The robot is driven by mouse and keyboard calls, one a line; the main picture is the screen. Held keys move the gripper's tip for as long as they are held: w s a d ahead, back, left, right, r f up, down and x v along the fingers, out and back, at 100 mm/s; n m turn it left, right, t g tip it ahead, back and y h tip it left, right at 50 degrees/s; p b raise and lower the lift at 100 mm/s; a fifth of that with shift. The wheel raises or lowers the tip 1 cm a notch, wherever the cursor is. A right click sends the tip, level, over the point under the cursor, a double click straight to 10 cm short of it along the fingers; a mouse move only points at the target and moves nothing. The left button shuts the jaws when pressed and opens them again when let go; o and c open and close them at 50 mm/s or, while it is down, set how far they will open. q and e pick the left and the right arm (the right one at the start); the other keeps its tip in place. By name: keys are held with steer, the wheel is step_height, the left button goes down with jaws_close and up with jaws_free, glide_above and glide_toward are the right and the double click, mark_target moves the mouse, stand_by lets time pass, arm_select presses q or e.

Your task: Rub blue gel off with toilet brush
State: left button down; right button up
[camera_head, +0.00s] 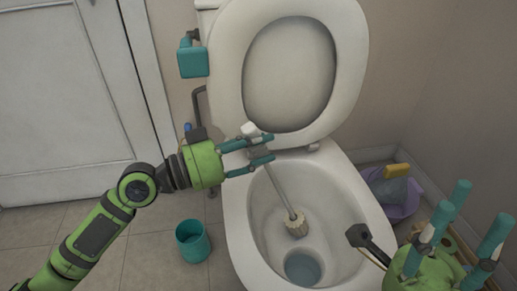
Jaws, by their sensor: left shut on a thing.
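The toilet (240,215) stands in the middle with its lid and seat up. My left gripper (262,153) is shut on the toilet brush (281,188) near the top of its handle, above the back left part of the rim. The brush tilts down to the right, and its pale head (296,225) is inside the bowl, above the water (302,268). I cannot tell whether the head touches the bowl wall. I cannot make out any distinct blue gel; the water looks grey-blue. My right gripper (474,222) is open and empty, right of the bowl.
A teal cup (193,243) stands on the floor left of the toilet. A teal box (193,62) is on the wall by the lid. A purple basin (403,210) with a yellow-topped item is at the right. A roll (449,245) is partly hidden behind my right gripper.

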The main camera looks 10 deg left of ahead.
stand_by(0.3)
arm_select(q)
steer(key=shift+w+a+f+b, duration=0.25)
steer(key=shift+w+a+b, duration=0.35)
steer(key=shift+b, duration=0.4)
steer(key=w+b, duration=0.1)
steer(key=w+a+b, duration=0.1)
steer(key=shift+w+a+r, duration=0.15)
steer(key=shift+w+a, duration=0.15)
steer(key=shift+w, duration=0.05)
steer(key=shift+r, duration=0.15)
step_height(320, 180, up, 7)
steer(key=p, duration=0.5)
stand_by(0.4)
